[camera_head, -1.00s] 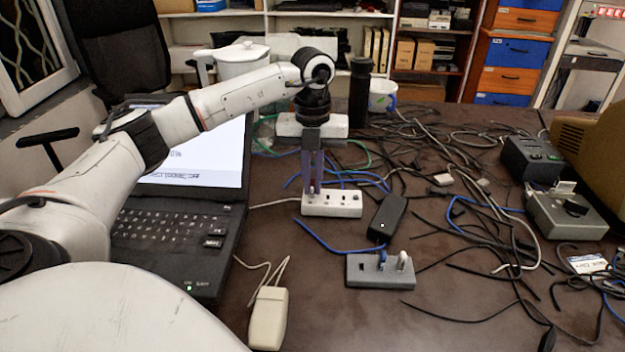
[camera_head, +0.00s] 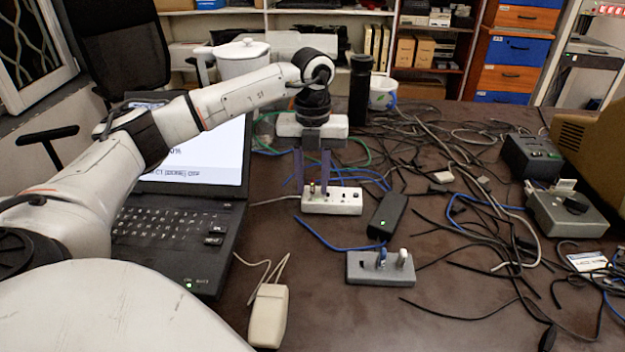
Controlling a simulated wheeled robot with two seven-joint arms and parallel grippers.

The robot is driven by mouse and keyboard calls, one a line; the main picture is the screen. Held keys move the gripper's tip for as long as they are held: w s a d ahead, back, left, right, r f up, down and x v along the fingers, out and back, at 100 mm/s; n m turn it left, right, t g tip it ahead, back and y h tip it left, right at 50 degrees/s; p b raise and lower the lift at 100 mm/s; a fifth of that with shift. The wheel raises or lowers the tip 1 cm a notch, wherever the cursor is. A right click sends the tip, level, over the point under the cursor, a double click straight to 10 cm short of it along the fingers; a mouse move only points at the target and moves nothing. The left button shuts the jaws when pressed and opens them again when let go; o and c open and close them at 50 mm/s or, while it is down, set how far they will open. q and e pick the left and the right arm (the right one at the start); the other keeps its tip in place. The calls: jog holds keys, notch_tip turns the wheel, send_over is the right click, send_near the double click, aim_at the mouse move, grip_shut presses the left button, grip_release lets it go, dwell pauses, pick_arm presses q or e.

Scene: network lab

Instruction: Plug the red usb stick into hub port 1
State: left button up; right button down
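My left gripper (camera_head: 312,187) points down with two purplish fingers spread apart, at the white socket strip (camera_head: 345,206). Its fingertips overlap the strip's left half in the picture; I cannot tell whether they touch it. I see nothing clearly held between them. A grey hub block (camera_head: 368,280) lies nearer, right of the gripper. A blue plug (camera_head: 382,257) and a white plug (camera_head: 402,258) stand in its middle and right, and a dark slot shows at its left. I cannot make out the red usb stick. My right gripper is not in view.
An open laptop (camera_head: 180,225) lies on the left under my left arm. A beige mouse (camera_head: 268,315) is in front. Tangled cables cover the right side, near grey boxes (camera_head: 567,212). The front middle table is mostly clear.

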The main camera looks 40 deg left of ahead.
pick_arm(q)
notch_tip(320, 180, up, 10)
jog(key=shift+r+p, duration=0.15)
jog(key=shift+p, duration=0.5)
